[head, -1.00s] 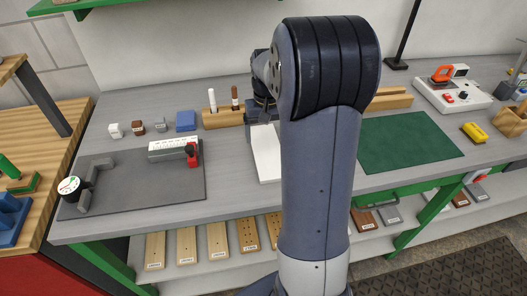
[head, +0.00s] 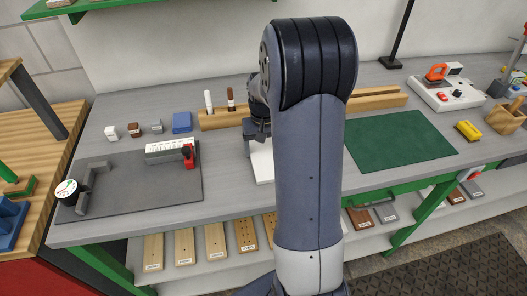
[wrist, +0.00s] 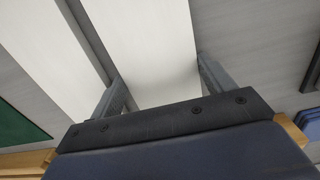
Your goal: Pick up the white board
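The white board (head: 262,164) lies on the grey bench, left of my arm; its right part is hidden behind my arm in the head view. In the wrist view the board (wrist: 150,45) runs up between the two fingers of my gripper (wrist: 159,75). The fingers are wide apart, one beside each long edge, very close to it. I cannot tell whether they touch the board. In the head view my gripper (head: 257,132) is low over the board's far end, its fingertips mostly hidden.
A wooden rail (head: 385,99) runs behind the board, with a white and a brown marker (head: 231,98) standing at its left end. A dark grey mat (head: 130,205) with a white-scaled fixture lies left. A green mat (head: 400,142) lies right. Another pale strip (wrist: 45,50) shows in the wrist view.

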